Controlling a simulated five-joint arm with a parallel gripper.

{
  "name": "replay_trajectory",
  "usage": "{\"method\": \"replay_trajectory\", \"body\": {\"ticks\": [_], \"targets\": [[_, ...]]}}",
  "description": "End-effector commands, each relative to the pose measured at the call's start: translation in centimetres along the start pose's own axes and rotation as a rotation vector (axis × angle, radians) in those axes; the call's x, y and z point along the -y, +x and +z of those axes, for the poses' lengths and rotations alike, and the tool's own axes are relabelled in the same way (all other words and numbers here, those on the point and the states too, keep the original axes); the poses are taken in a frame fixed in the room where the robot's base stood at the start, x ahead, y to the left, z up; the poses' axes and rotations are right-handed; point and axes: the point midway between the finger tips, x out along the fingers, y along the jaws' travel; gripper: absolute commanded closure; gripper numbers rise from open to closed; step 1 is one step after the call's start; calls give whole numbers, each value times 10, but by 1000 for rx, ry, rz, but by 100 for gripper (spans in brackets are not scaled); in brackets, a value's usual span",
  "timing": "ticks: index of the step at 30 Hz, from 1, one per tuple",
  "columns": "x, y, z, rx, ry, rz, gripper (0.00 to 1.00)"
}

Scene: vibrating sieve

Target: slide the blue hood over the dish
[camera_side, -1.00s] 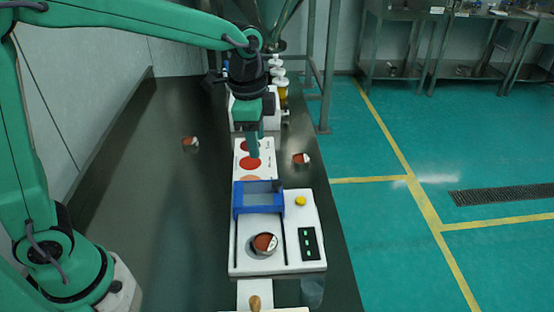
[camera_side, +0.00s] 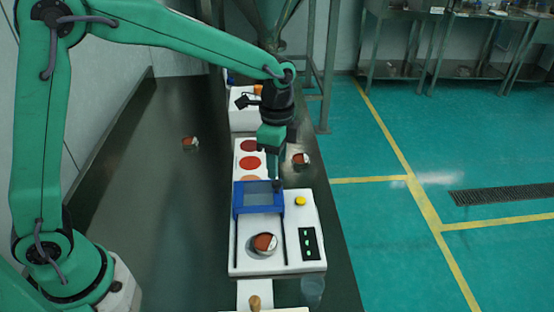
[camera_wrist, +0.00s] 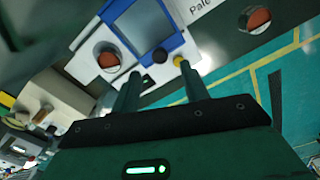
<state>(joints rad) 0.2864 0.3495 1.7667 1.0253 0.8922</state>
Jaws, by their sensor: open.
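The blue hood (camera_side: 239,207) is a blue frame with a pale clear window, sitting across the far end of the white machine (camera_side: 240,262). A dark knob (camera_side: 277,185) stands at its right rear corner. The dish (camera_side: 264,244), holding reddish powder, sits uncovered on the machine in front of the hood. My gripper (camera_side: 275,176) is open and points down at the hood's knob; I cannot tell whether the fingers touch it. In the wrist view, my gripper (camera_wrist: 162,86) has its two fingers apart, with the hood (camera_wrist: 172,43) and the dish (camera_wrist: 108,58) beyond them.
A yellow button (camera_side: 300,201) and a dark panel (camera_side: 309,243) are on the machine's right side. A card with red circles (camera_side: 250,163) lies behind the hood. Small dishes stand at right (camera_side: 300,160) and left (camera_side: 190,143). A clear cup (camera_side: 312,292) is in front.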

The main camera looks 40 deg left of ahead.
Motion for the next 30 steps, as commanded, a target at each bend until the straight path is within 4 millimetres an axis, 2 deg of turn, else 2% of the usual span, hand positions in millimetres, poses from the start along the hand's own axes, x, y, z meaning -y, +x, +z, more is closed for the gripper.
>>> {"method": "replay_trajectory", "body": {"ticks": [6,12,25,30], "targets": [[-1,28,1,2,-1,3,55],[0,47,0,1,-1,1,55],[0,54,0,0,-1,0,55],[0,54,0,0,-1,0,88]]}}
